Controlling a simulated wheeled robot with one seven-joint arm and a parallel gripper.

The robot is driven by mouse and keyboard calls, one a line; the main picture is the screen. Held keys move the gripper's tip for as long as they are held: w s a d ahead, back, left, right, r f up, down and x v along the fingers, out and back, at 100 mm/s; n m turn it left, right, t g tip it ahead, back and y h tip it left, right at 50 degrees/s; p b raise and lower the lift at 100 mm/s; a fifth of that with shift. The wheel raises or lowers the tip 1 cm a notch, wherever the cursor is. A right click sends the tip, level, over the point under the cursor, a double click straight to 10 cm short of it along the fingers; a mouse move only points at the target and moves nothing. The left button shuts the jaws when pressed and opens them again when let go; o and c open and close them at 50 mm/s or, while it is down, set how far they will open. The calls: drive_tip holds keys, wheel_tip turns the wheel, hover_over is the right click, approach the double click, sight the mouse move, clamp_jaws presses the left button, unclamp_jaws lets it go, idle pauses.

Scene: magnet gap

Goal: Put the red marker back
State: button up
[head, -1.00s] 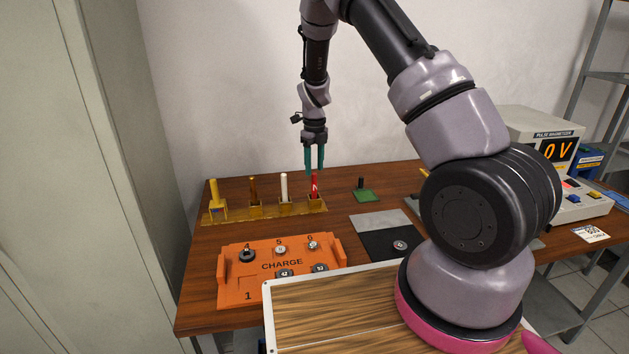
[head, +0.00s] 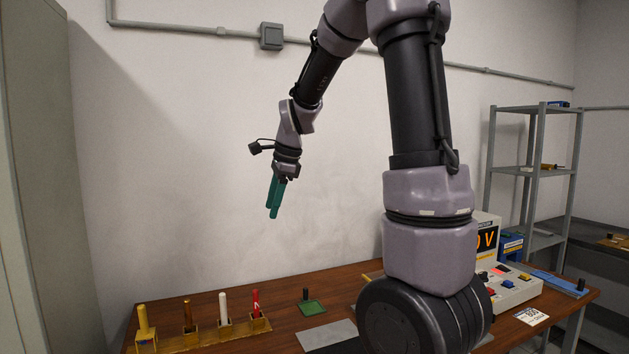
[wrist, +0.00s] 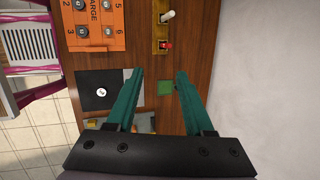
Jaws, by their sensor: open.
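The red marker (head: 256,303) stands upright in the rightmost socket of the yellow wooden rack (head: 202,335) on the brown table. It also shows from above in the wrist view (wrist: 166,45), in its square socket. My gripper (head: 273,214) is high above the table in front of the wall, well clear of the red marker. In the wrist view its green fingers (wrist: 159,77) are spread apart with nothing between them.
A green pad with a dark peg (head: 309,306) lies right of the rack. The orange CHARGE tray (wrist: 97,25) and a black mat with a round disc (wrist: 97,90) show in the wrist view. The pulse magnetizer (head: 512,290) stands at the table's right. Space above the rack is clear.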

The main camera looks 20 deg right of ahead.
drive_tip(key=s+r+n+t, duration=0.1)
drive_tip(key=s+r+n, duration=0.2)
drive_tip(key=s, duration=0.4)
drive_tip(key=s+d+r+n+t, duration=0.1)
drive_tip(key=s+r+n, duration=0.2)
drive_tip(key=s+n, duration=0.3)
drive_tip(key=s+d+r+n+t, duration=0.1)
drive_tip(key=s+r+n+t, duration=0.1)
drive_tip(key=s+n, duration=0.3)
drive_tip(key=s+r, duration=0.1)
drive_tip(key=s, duration=0.2)
drive_tip(key=shift+s+d, duration=0.2)
drive_tip(key=shift+s, duration=0.05)
